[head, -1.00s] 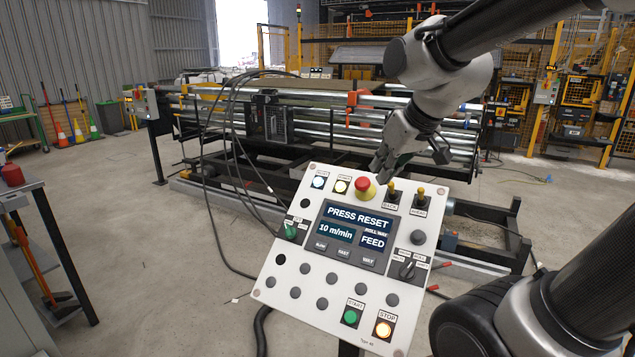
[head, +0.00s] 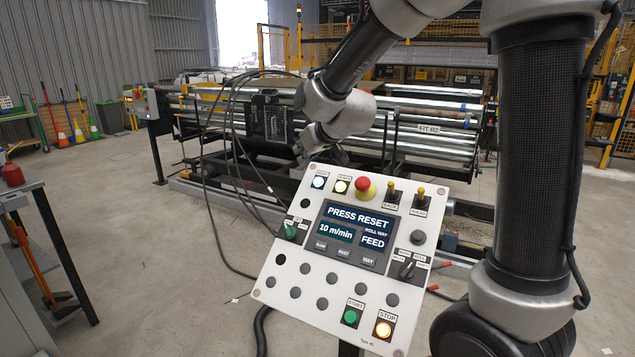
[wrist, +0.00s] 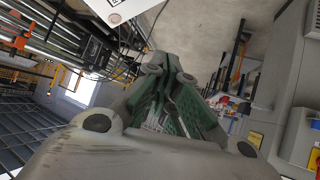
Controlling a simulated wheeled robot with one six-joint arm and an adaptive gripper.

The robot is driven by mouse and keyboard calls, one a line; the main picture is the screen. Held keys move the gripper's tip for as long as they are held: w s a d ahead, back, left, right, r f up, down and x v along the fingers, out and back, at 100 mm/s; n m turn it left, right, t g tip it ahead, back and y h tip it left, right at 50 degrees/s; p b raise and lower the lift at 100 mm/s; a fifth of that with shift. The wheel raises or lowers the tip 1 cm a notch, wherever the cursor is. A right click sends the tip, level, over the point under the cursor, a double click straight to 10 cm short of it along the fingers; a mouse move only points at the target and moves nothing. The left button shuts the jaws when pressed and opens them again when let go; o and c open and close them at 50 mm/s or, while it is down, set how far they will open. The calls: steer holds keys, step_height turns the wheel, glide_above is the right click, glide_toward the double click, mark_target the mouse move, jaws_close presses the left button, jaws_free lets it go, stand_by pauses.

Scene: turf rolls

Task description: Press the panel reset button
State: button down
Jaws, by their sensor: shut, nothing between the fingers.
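The white control panel (head: 262,290) stands tilted in the head view; its screen (head: 358,225) reads "PRESS RESET", "10 m/min" and "FEED". At its upper left edge are two lit round buttons, a bluish-white one (head: 319,183) and a warm white one (head: 341,186); their small labels are hard to read. No button is clearly readable as reset. My gripper (head: 306,155) is just beyond and above the panel's top left corner, apart from the buttons, fingertips partly hidden. In the wrist view my gripper (wrist: 168,62) is shut and empty; a panel corner (wrist: 116,12) shows at the top.
Black cables (head: 232,130) hang left of the panel. A roller machine (head: 430,105) stands behind. A grey bench (head: 35,195) is at left, with free floor between.

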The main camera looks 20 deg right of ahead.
glide_above(316, 185)
steer(key=shift+s+a+f, duration=0.1)
steer(key=shift+a+f, duration=0.05)
steer(key=shift+f, duration=0.95)
steer(key=shift+s+a+f, duration=0.15)
steer(key=shift+f, duration=1)
steer(key=shift+s+a+f, duration=0.1)
steer(key=shift+a+f, duration=0.05)
steer(key=shift+f, duration=0.95)
steer(key=shift+w+d+f, duration=0.2)
steer(key=shift+f, duration=0.1)
steer(key=shift+w+d+f, duration=0.2)
steer(key=shift+f, duration=0.15)
steer(key=shift+s+a+r, duration=0.4)
steer(key=shift+r, duration=0.25)
